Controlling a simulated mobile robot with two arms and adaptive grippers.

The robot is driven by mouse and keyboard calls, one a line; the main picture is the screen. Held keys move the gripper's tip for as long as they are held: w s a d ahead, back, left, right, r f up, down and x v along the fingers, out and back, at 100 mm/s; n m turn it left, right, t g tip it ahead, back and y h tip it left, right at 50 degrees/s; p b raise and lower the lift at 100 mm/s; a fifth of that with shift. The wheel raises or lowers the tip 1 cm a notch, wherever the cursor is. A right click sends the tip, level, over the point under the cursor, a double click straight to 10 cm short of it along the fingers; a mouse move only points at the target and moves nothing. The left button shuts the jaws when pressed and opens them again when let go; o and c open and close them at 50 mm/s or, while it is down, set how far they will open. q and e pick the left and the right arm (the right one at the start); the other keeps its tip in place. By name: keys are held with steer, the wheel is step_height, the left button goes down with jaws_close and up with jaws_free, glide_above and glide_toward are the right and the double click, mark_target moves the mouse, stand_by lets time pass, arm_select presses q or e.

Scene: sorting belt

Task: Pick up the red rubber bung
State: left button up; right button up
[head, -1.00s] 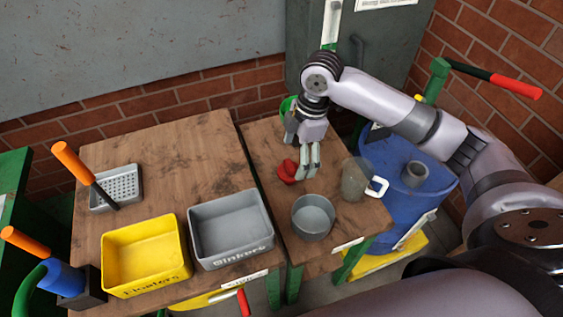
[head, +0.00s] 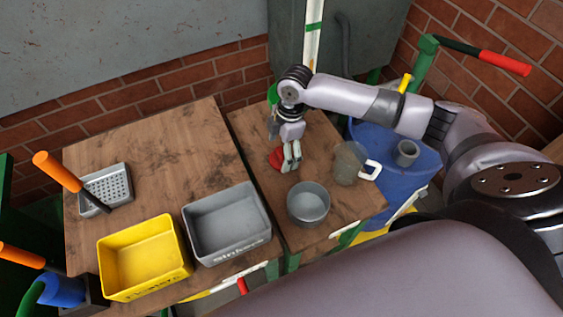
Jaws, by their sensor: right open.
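The red rubber bung (head: 275,158) lies on the smaller wooden table, at the left of my right gripper in the head view. My right gripper (head: 291,161) is open and points down, its fingers right beside the bung and partly covering it. I cannot tell whether a finger touches the bung or whether it lies between the fingers. My left gripper is not in view.
A grey round pot (head: 308,205) stands just in front of the gripper, and a clear jug with a white handle (head: 349,163) is to its right. A grey bin (head: 226,252) and a yellow bin (head: 146,296) stand on the larger table (head: 150,160).

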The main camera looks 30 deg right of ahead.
mark_target(280, 160)
steer(key=shift+f, duration=0.3)
step_height(280, 160, down, 4)
steer(key=shift+a+r+p, duration=0.15)
steer(key=shift+p, duration=0.45)
steer(key=shift+a+f, duration=0.1)
steer(key=shift+f, duration=0.4)
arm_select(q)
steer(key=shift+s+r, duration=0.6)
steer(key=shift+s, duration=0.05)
arm_select(e)
steer(key=shift+c, duration=0.6)
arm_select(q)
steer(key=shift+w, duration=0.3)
arm_select(e)
steer(key=c, duration=1.1)
steer(key=shift+c, duration=0.2)
steer(key=shift+r, duration=0.1)
